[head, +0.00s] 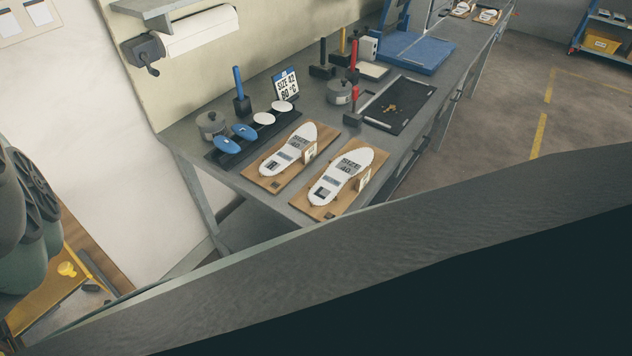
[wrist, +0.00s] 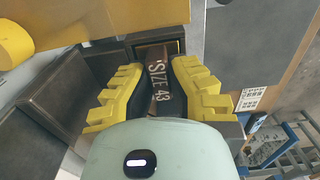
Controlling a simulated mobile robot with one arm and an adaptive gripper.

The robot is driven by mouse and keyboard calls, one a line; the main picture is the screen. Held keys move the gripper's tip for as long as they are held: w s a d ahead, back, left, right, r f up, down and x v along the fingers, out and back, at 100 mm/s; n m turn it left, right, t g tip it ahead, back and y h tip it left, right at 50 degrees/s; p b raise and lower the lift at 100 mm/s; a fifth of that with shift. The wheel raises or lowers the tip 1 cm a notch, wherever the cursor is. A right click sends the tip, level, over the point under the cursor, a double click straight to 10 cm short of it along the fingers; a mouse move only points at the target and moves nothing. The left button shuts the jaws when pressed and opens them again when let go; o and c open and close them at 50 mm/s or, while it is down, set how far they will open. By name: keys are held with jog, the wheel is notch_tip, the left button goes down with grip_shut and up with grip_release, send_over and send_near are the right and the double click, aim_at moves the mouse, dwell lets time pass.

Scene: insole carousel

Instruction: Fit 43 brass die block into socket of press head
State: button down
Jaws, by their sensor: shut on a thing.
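In the wrist view my gripper (wrist: 157,72) has yellow ridged fingers, shut on a dark brown block marked SIZE 43 (wrist: 158,80), the die block. The block's lettering runs lengthwise between the fingers. Its far end is at a dark, box-like opening (wrist: 140,45) below a yellow beam (wrist: 90,22). This looks like the press head and its socket. I cannot tell whether the block is inside it or only in front of it. The fingers hide the block's sides. Neither block nor gripper can be made out in the head view.
The wrist view shows dark panels left and a patterned label (wrist: 250,98) right. In the head view, a grey workbench (head: 290,115) carries white insoles on wooden boards (head: 272,180), blue and white discs, and a black tray (head: 398,105). A wide grey beam (head: 400,235) crosses the foreground.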

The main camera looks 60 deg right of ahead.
jog(key=shift+f, duration=0.15)
jog(key=c, duration=1.1)
grip_release()
jog(key=shift+c, duration=0.2)
jog(key=shift+w+r+p, duration=0.1)
jog(key=shift+r+p, duration=0.6)
jog(key=shift+r, duration=3.2)
